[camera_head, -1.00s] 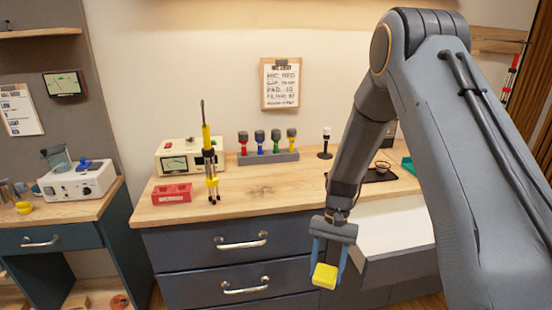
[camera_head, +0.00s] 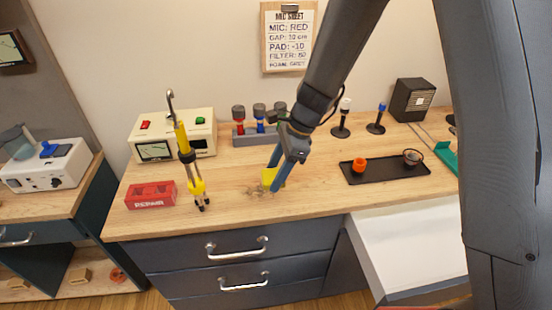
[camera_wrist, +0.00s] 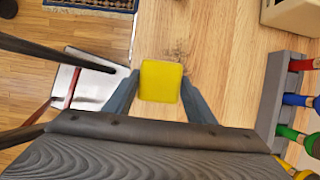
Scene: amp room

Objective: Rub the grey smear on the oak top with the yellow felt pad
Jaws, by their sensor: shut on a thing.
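My gripper (camera_head: 276,174) is shut on the yellow felt pad (camera_head: 268,177), low over the oak top (camera_head: 225,219). In the wrist view the yellow pad (camera_wrist: 160,81) sits between the two blue fingers. The grey smear (camera_head: 258,191) is a faint speckled patch on the oak just below and beside the pad. Part of the smear (camera_wrist: 178,52) shows at the pad's edge in the wrist view; the rest seems hidden by the pad. I cannot tell whether the pad touches the wood.
A yellow-and-black stand (camera_head: 190,160) and a red box (camera_head: 150,195) are left of the pad. A rack (camera_head: 245,138) of coloured microphones is behind.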

